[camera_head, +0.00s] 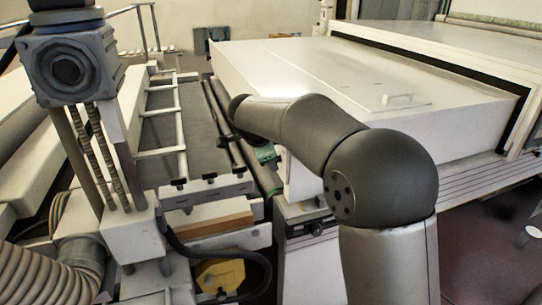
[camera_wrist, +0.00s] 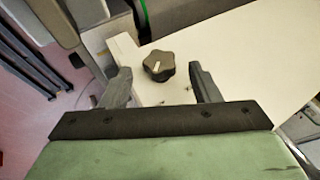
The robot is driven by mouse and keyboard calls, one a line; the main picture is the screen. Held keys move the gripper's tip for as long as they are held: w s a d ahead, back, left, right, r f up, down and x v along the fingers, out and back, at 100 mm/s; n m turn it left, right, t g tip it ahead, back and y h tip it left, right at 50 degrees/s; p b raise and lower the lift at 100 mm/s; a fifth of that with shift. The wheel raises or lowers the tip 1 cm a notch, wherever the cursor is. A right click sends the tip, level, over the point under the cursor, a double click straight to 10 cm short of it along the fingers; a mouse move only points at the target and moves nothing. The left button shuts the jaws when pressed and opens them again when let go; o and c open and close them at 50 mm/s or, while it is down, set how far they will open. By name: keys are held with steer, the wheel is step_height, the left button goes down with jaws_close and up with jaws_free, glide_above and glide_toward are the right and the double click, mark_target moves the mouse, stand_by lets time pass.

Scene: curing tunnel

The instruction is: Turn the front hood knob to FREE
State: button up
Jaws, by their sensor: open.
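The front hood knob (camera_wrist: 159,65) is a dark, lobed knob with a pale mark on its top, on a white panel (camera_wrist: 228,62) in the wrist view. No lettering beside it is readable. My gripper (camera_wrist: 160,71) is open, one finger to each side of the knob, with a visible gap on both sides. Whether the fingers are level with the knob in height I cannot tell. In the head view, my arm hides the knob and most of the gripper; only a bit of its green body (camera_head: 267,154) shows. The large white hood (camera_head: 320,72) is behind my arm.
In the head view, a dark roller (camera_head: 222,125) and a ladder-like frame (camera_head: 160,115) run left of the hood. A small handle (camera_head: 398,99) sits on the hood top. A yellow part (camera_head: 218,274) and a ribbed hose (camera_head: 50,272) are low at the left.

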steer(key=shift+x, duration=1.2)
steer(key=c, duration=1)
